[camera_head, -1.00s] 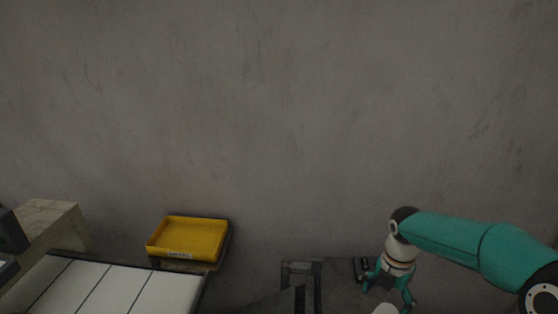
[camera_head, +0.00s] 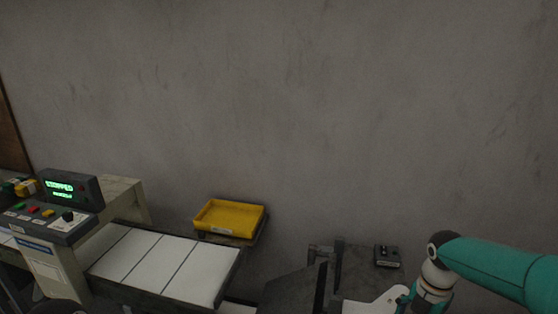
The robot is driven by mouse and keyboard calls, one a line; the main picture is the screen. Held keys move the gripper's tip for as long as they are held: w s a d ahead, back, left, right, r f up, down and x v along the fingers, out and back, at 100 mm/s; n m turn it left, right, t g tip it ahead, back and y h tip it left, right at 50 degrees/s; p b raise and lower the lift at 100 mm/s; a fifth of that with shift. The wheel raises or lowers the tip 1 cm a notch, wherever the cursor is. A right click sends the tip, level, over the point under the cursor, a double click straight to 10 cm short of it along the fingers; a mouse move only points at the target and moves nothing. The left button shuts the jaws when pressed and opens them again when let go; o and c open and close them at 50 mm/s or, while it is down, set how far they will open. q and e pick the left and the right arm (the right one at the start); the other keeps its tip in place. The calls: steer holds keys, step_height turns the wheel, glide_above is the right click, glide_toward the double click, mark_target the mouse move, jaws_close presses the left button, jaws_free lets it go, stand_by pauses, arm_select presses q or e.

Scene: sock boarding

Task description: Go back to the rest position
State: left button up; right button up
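My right arm comes in from the right edge, teal with a white and dark wrist. My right gripper (camera_head: 408,297) points down at the bottom right, beside a white flat board-like piece (camera_head: 376,305). Its fingertips are partly cut off by the lower edge and overlap the white piece, so I cannot tell whether it is open or holds it. My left gripper is not in view.
A yellow tray (camera_head: 230,217) stands against the wall. A white segmented conveyor (camera_head: 160,262) runs in front of it. A control box (camera_head: 70,190) with a lit green display stands at left. A dark metal fixture (camera_head: 297,289) and small dark box (camera_head: 387,256) are near my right gripper.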

steer(key=s+a+f+m+y, duration=0.2)
steer(key=s+a+f+m, duration=0.7)
steer(key=f+m, duration=0.3)
steer(key=s+a+f+m+y, duration=0.2)
steer(key=s+a+f+m, duration=0.8)
steer(key=f+m, duration=0.3)
steer(key=shift+s+m+t, duration=0.3)
steer(key=shift+m+t, duration=0.1)
steer(key=shift+m, duration=0.5)
